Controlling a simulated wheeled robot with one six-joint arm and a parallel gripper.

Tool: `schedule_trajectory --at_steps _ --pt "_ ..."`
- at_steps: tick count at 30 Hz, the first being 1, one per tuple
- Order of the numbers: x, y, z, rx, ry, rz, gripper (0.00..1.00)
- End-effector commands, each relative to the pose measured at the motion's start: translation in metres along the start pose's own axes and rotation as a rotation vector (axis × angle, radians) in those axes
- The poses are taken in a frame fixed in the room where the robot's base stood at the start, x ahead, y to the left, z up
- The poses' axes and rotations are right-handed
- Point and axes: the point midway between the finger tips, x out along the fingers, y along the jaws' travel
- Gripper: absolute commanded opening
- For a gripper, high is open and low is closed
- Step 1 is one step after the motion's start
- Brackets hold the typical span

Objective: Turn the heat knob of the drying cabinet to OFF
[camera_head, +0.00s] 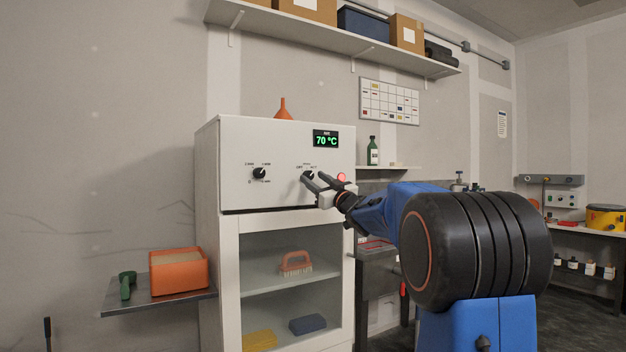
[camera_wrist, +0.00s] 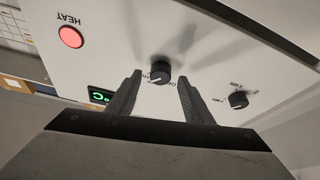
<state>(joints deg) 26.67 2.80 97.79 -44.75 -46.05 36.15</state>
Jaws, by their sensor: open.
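The heat knob (camera_head: 307,175) is a black dial on the white drying cabinet's (camera_head: 235,160) upper panel, below the green 70 °C display (camera_head: 326,139). Small labels surround it; OFF is at its upper left. My gripper (camera_head: 316,181) is open at the panel, its fingers around or just in front of this knob. In the wrist view, turned nearly upside down, the knob (camera_wrist: 160,72) lies between the two spread fingers (camera_wrist: 159,80), with no clear contact. Its white mark points lower left there, seemingly toward the label opposite OFF. The red HEAT lamp (camera_wrist: 70,37) looks lit.
A second black knob (camera_head: 259,173) sits left on the panel. An orange funnel (camera_head: 283,110) stands on the cabinet. Below is a glass door (camera_head: 285,255) with brushes or blocks inside. A side shelf (camera_head: 120,300) holds an orange bin (camera_head: 180,272) and a green scoop (camera_head: 127,284).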

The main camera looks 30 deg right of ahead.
Motion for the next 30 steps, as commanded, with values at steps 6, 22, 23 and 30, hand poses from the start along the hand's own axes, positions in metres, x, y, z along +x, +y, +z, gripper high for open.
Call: schedule_trajectory --at_steps 6,22,23,30 --pt "0.0137 -0.0003 -0.0001 0.0 0.001 0.0 0.46" --pt "0.0146 -0.0001 -0.0002 0.0 0.001 0.0 0.05" --pt "0.0146 -0.0001 -0.0002 0.0 0.001 0.0 0.05" --pt "0.0146 0.0004 -0.0003 -0.031 0.001 -0.012 0.05"
